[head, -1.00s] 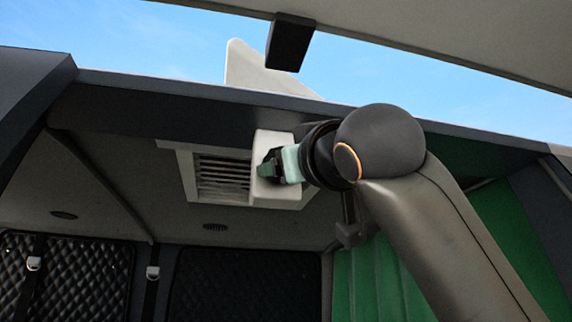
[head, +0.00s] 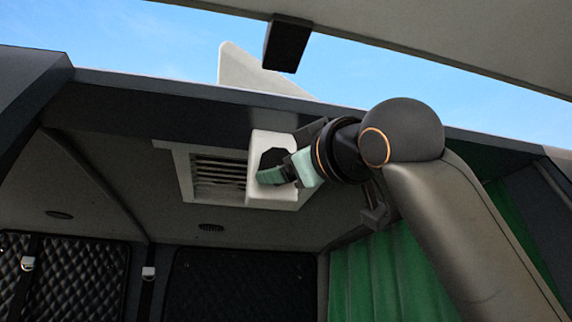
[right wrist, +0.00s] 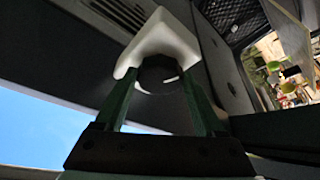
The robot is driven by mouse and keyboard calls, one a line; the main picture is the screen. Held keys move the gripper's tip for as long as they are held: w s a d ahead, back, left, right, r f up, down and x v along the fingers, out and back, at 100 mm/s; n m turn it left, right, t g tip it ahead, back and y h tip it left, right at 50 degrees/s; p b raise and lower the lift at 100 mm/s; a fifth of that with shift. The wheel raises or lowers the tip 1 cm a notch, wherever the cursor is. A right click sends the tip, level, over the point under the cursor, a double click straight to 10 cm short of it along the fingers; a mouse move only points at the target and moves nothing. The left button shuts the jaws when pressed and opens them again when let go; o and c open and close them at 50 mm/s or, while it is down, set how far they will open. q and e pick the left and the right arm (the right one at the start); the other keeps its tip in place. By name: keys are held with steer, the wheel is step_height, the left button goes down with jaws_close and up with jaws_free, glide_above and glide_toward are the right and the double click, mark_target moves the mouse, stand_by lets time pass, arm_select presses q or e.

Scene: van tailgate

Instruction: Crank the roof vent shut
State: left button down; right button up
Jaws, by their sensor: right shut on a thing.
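The roof vent (head: 215,178) is a white frame with a slatted grille in the dark ceiling. A white crank housing (head: 259,143) stands at its right side, with a dark round knob (head: 272,158) on its face. The white vent lid (head: 250,72) stands raised above the roof edge. My right gripper (head: 272,174) reaches in from the right and is shut on the knob. In the right wrist view, the green fingers stand on both sides of the dark knob (right wrist: 158,75), below the white housing (right wrist: 165,42). My left gripper is out of view.
The roof's rear edge (head: 150,88) runs above my right gripper, and the raised tailgate (head: 440,55) with a dark latch block (head: 287,43) hangs overhead. A green curtain (head: 385,275) hangs below my arm. Black quilted panels (head: 75,280) line the back.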

steer(key=o, duration=1.3)
steer(key=shift+o, duration=0.2)
steer(key=shift+s, duration=0.1)
steer(key=b+v, duration=0.5)
steer(key=v, duration=0.7)
steer(key=shift+s+b, duration=0.2)
steer(key=shift+b, duration=0.1)
steer(key=shift+d, duration=0.1)
